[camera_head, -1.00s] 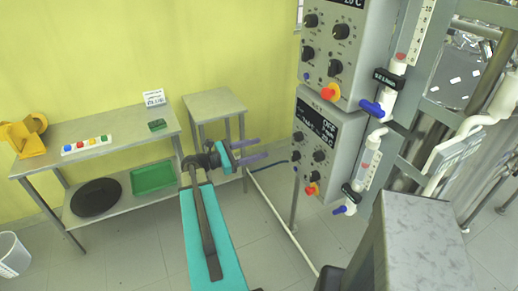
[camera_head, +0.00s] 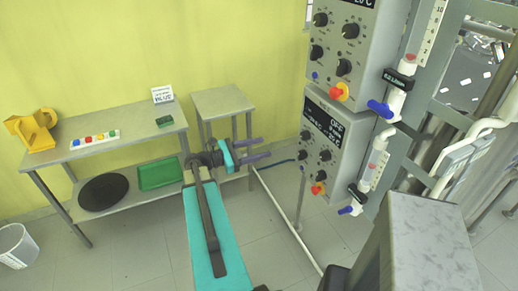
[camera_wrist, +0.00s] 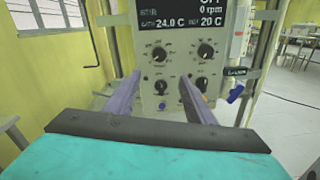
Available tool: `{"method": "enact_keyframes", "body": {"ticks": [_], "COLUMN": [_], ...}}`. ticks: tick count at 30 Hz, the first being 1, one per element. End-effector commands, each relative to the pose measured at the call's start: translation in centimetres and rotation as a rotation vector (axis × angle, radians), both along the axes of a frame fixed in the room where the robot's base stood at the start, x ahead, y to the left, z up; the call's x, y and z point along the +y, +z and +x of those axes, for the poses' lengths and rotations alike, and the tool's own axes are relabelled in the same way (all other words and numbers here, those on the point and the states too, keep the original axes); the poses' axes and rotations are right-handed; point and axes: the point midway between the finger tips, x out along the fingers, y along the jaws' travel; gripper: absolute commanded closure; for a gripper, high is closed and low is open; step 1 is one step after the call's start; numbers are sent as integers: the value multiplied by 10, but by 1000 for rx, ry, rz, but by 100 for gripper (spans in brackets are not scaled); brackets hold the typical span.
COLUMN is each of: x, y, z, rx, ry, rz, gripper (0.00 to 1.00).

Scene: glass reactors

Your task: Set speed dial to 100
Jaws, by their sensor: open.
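Two grey control boxes with black knobs are stacked on the frame at the right of the head view, an upper box (camera_head: 368,40) and a lower box (camera_head: 345,130). In the wrist view a control box (camera_wrist: 181,20) faces me, its display reading 0 rpm, 24.0 C and 20 C. It has upper knobs at left (camera_wrist: 159,54) and right (camera_wrist: 206,51), and lower knobs (camera_wrist: 160,87). Which knob is the speed dial I cannot read.
A red-and-yellow button (camera_head: 340,91) sits on the upper box. Blue-handled valves (camera_head: 380,108) stick out beside the boxes. A steel table (camera_head: 110,140) with coloured buttons (camera_head: 95,140) and a small table (camera_head: 218,101) stand by the wall.

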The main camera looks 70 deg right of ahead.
Motion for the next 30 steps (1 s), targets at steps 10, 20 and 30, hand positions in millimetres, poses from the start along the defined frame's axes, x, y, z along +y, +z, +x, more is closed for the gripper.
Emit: {"method": "enact_keyframes", "body": {"ticks": [10, 20, 30], "x": [9, 37, 69], "y": [-1, -2, -1], "z": [12, 46, 84], "rx": [0, -1, -1], "ry": [2, 3, 2], "rz": [-1, -1, 0], "gripper": [50, 50, 50]}}
